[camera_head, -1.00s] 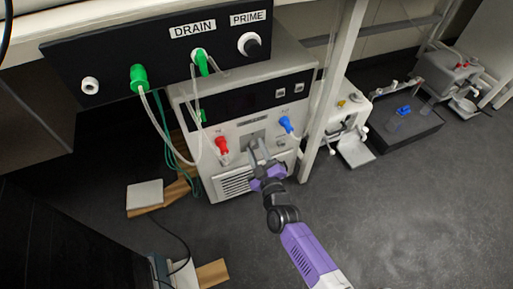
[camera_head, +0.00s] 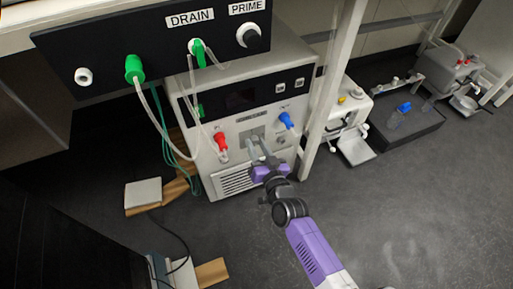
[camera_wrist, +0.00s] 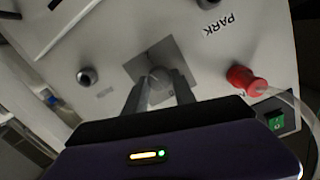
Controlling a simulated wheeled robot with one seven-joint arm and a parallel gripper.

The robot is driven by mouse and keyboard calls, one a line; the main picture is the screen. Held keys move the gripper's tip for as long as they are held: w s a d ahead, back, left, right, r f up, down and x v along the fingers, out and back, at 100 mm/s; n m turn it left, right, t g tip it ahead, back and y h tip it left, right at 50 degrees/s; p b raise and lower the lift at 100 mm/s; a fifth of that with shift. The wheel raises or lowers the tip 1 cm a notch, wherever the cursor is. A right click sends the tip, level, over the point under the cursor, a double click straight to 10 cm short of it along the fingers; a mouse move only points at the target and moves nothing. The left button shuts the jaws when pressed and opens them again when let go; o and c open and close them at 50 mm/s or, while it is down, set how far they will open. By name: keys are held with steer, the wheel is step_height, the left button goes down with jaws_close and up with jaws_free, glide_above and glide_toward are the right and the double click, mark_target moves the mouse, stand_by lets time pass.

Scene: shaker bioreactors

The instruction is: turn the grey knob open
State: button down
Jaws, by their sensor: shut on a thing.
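The grey knob (camera_wrist: 159,80) is a small piece on a square grey plate (camera_wrist: 160,62) on the front of a white machine. In the wrist view it lies between the tips of my gripper (camera_wrist: 160,86), which is shut on it; the fingers hide most of it. In the head view my gripper (camera_head: 260,150) reaches the same plate (camera_head: 246,134) low on the machine's front. The knob itself is too small and covered there to tell its angle.
A red connector (camera_head: 220,141) with a tube is left of the plate, a blue one (camera_head: 287,120) right. A round dark knob (camera_wrist: 87,76) is also close. A white post (camera_head: 333,80) stands right of the machine; the black DRAIN/PRIME panel (camera_head: 140,45) overhangs.

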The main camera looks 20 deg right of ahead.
steer(key=shift+m+y+b, duration=0.3)
steer(key=shift+m+b, duration=0.9)
steer(key=shift+m, duration=0.7)
steer(key=c, duration=1)
jaws_free()
steer(key=shift+c, duration=0.2)
steer(key=s+p, duration=0.1)
steer(key=s, duration=0.7)
steer(key=shift+r, duration=0.3)
steer(key=shift+w, duration=0.1)
